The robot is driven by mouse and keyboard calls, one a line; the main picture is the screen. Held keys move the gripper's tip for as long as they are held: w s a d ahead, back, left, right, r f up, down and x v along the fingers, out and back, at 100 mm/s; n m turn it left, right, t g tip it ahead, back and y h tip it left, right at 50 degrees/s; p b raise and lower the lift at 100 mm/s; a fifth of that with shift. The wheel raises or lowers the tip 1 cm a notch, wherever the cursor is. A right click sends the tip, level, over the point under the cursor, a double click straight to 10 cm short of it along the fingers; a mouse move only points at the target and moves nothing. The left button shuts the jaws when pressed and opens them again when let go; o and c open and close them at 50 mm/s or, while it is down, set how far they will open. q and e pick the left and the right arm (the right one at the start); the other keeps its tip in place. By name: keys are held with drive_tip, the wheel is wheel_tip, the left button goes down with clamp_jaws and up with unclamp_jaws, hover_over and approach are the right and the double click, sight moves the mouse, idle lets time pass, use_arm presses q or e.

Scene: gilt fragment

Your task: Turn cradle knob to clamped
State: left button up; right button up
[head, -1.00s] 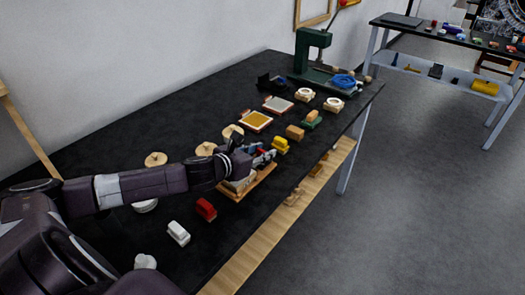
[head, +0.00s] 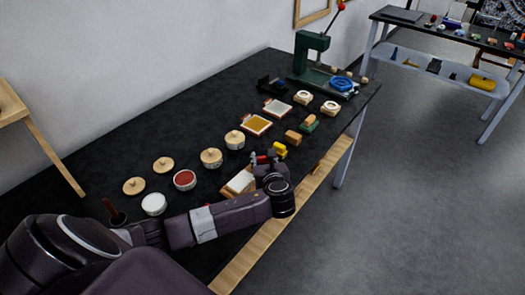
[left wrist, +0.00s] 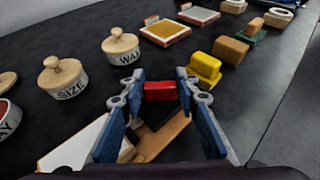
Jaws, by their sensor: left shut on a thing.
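The cradle (head: 226,191) is a wooden base on the dark bench with a pale block (head: 241,182) on it. In the left wrist view its wooden edge (left wrist: 170,138) and the pale block (left wrist: 75,146) show below the fingers. A red knob (left wrist: 160,91) lies between my left fingertips at the cradle's far end. My left gripper (head: 262,159) is shut on this knob; its blue fingers (left wrist: 158,88) stand on both sides of it. The gripper partly hides the cradle, and I cannot read the knob's setting. My right gripper is not in view.
Lidded pots, including SIZE (left wrist: 63,78) and WAX (left wrist: 121,45), stand left of the cradle. A yellow block (left wrist: 204,68) and a brown block (left wrist: 230,50) lie just beyond it. A green press (head: 309,55) stands at the far end. The bench's front edge is close on the right.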

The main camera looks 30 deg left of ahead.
use_arm(q)
drive_tip(key=shift+w+d+r+n+g+y+p, duration=0.1)
drive_tip(key=shift+n+g+y+p, duration=0.1)
drive_tip(key=shift+n+g+y, duration=0.25)
drive_tip(key=shift+d+n+g+y+p, duration=0.1)
drive_tip(key=shift+n+g+y+p, duration=0.15)
drive_tip(key=shift+n+g, duration=0.25)
drive_tip(key=shift+n+g+y, duration=0.6)
drive_tip(key=shift+n+g, duration=0.25)
drive_tip(key=shift+n, duration=0.1)
drive_tip(key=shift+a+f+n+g+y+b, duration=0.15)
drive_tip(key=shift+n+g+y+b, duration=0.35)
drive_tip(key=shift+n+g, duration=0.65)
drive_tip(key=shift+n+g+b, duration=0.75)
drive_tip(key=shift+n+g, duration=0.2)
drive_tip(key=shift+g, duration=0.2)
drive_tip(key=o, duration=1.2)
drive_tip(key=shift+a, duration=0.1)
